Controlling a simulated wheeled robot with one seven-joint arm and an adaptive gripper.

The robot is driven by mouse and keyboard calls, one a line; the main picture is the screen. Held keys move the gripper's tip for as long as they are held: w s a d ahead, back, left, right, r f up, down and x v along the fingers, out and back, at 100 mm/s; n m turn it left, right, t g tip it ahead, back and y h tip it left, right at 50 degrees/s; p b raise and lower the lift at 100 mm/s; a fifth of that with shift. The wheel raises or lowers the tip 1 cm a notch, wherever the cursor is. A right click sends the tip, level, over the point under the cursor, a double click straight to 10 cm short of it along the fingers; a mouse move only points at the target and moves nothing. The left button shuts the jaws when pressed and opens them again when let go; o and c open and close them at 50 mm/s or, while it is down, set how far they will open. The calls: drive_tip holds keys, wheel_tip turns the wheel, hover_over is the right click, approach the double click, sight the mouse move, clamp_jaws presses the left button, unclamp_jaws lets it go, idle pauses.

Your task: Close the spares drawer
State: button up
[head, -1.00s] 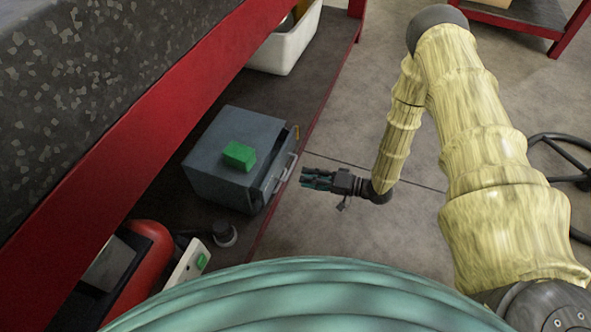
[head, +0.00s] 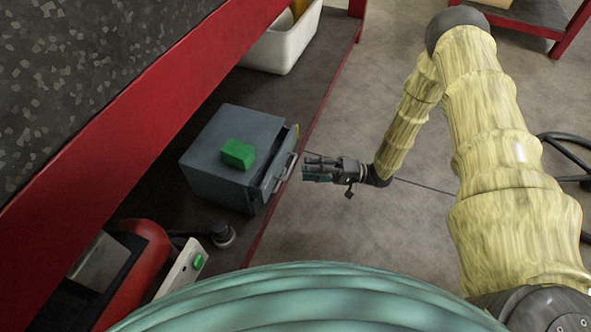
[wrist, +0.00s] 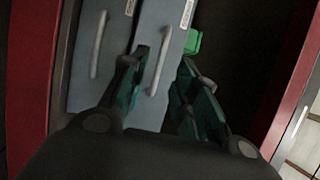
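A grey drawer cabinet (head: 215,160) stands on the low shelf of a red-framed bench. In the head view a drawer front (head: 273,183) with a pale bar handle (head: 285,172) stands out from its right side. My gripper (head: 304,169) is just right of this handle, pointing at it, with a small gap. In the wrist view the fingers (wrist: 166,85) are apart, one on each side of a drawer handle (wrist: 160,65); contact cannot be told. A second handle (wrist: 98,45) is on the front to the left. The drawer labels are too small to read, so I cannot tell which is spares.
A green block (head: 237,154) lies on the cabinet top. A white bin (head: 285,45) stands behind on the shelf. A red machine (head: 146,250) and a switch box (head: 185,268) are nearer.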

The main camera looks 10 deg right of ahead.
drive_tip(key=shift+b+x, duration=0.7)
drive_tip(key=shift+x, duration=1.9)
clamp_jaws()
